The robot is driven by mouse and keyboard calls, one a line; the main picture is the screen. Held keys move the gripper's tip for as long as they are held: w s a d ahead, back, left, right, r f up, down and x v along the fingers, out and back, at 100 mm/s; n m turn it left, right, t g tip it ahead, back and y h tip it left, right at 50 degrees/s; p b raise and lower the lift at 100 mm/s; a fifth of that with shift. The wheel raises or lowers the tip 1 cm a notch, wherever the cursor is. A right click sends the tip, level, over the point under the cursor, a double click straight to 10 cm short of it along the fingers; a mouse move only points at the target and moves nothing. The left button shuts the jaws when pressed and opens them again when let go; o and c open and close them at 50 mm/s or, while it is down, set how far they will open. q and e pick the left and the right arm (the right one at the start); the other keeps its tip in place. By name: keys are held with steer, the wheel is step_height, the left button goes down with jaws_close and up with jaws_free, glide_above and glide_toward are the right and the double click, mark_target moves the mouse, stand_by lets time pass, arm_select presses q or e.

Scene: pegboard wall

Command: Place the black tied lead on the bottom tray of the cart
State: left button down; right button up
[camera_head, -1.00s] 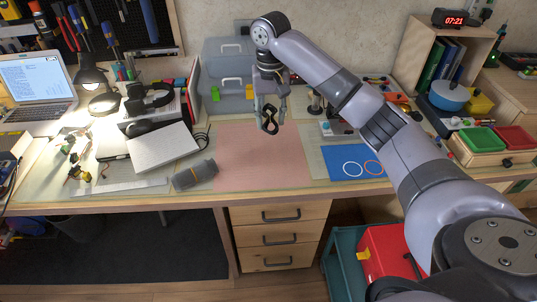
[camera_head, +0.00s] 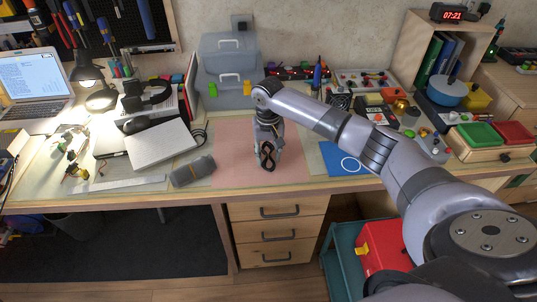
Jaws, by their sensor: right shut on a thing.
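My right gripper (camera_head: 267,150) is shut on the black tied lead (camera_head: 267,158), a small dark loop with a brownish tint. It holds the lead over the pink mat (camera_head: 228,166) on the workbench; I cannot tell whether the lead touches the mat. The teal cart (camera_head: 343,262) stands on the floor at the lower right, below the bench front. A red box with a yellow part (camera_head: 378,247) is on it. My right arm covers much of the cart, and I cannot make out its bottom tray. My left gripper is not in view.
A grey rolled bundle (camera_head: 193,171) lies left of the mat, near a white closed box (camera_head: 161,147). A blue board with rings (camera_head: 338,163) lies to the right. The drawer unit (camera_head: 278,230) stands beside the cart, under the bench edge.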

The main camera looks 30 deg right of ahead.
steer(key=shift+f, duration=0.1)
steer(key=o, duration=1.2)
